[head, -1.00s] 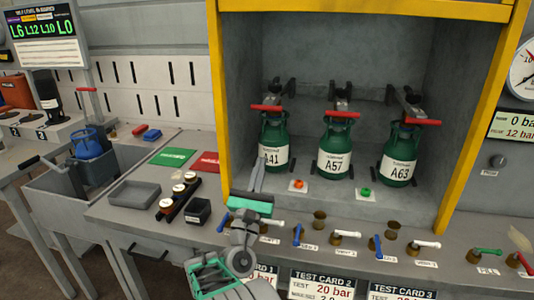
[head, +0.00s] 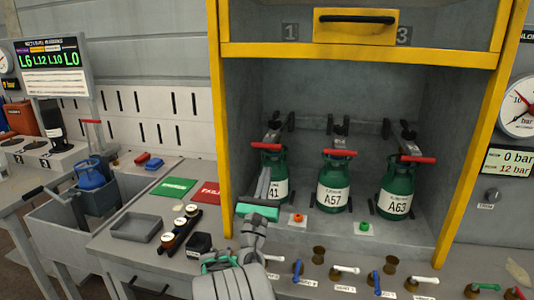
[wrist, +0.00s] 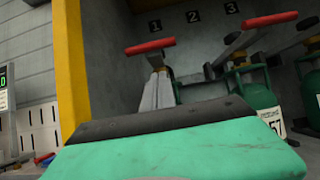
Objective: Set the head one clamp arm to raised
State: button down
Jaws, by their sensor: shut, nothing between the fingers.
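The head one clamp arm is the leftmost of three, with a red crossbar handle (head: 268,146) on a grey arm reaching forward from the back wall. It lies over the top of the green cylinder A41 (head: 278,188), at the same height as the other two. My gripper (head: 265,172) is shut and empty, its fingers pointing up in front of A41, just below the handle. In the wrist view the fingers (wrist: 158,90) end beneath the red handle (wrist: 150,46). A small gap seems to show there; I cannot tell if they touch.
Cylinders A57 (head: 333,186) and A63 (head: 395,190) stand to the right under their own red handles. The yellow frame post (head: 218,120) is close on the left. Valve levers (head: 345,270) line the front ledge.

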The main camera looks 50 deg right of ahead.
jog(key=r, duration=0.1)
jog(key=d+r+p, duration=0.1)
jog(key=r, duration=0.2)
jog(key=shift+w+d+r+p, duration=0.25)
jog(key=shift+w+r+p, duration=0.05)
jog(key=shift+r, duration=0.1)
